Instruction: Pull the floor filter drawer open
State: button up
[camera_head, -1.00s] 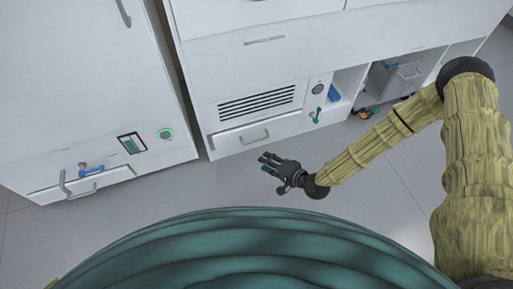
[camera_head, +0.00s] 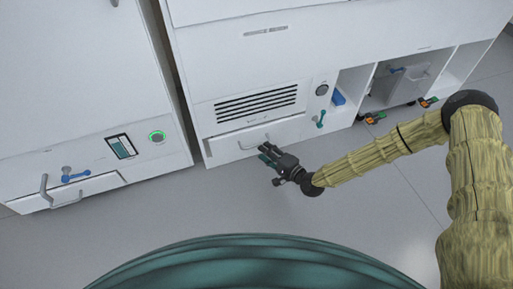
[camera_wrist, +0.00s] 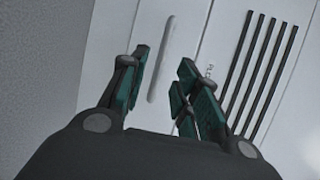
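A low white drawer (camera_head: 225,150) with a grey bar handle (camera_head: 252,145) lies under the black slotted grille of the middle cabinet. The drawer looks shut. My gripper (camera_head: 266,153) is just in front of the drawer, beside the handle's right end in the head view. In the wrist view my gripper (camera_wrist: 164,60) is open, with teal-padded fingers apart. The handle (camera_wrist: 162,62) shows in the gap between the fingers, beyond the tips. I see no contact, and the exact distance to the handle is hard to tell.
The black grille (camera_head: 256,103) is above the drawer. A dark knob (camera_head: 322,90) and a teal lever (camera_head: 320,119) are to its right. Open bays hold a blue object (camera_head: 338,97) and a grey box. The left cabinet has another handled drawer (camera_head: 95,188). The floor in front is clear.

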aim_at(256, 145)
jog(key=shift+b+x, duration=1.1)
jog(key=shift+x, duration=1.95)
grip_shut()
